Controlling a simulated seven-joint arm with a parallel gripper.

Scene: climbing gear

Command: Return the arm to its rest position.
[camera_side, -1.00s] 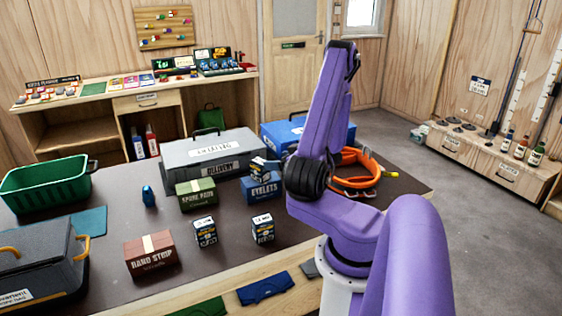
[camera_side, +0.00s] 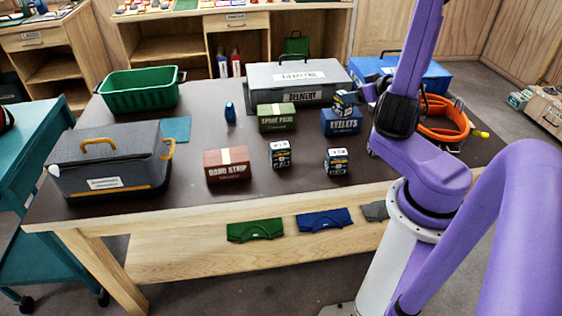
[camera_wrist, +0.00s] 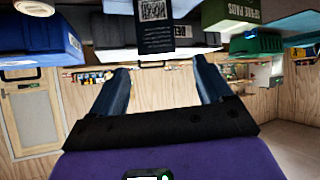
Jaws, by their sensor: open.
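My purple arm (camera_side: 420,165) rises at the right of the side view and runs out of the top of the frame. In the wrist view my gripper (camera_wrist: 160,70) shows two dark blue fingers spread apart with nothing between them. A dark box with a square printed code (camera_wrist: 154,28) lies beyond the fingertips in that view, apart from them. The wrist picture looks upside down, with the table's things along its top edge. In the side view I cannot make out the gripper's fingers behind the arm.
The dark table holds a green basket (camera_side: 140,92), a grey toolbox (camera_side: 105,165), a red-brown box (camera_side: 227,165), a grey delivery case (camera_side: 293,85), a green box (camera_side: 276,118) and small dark boxes (camera_side: 280,154).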

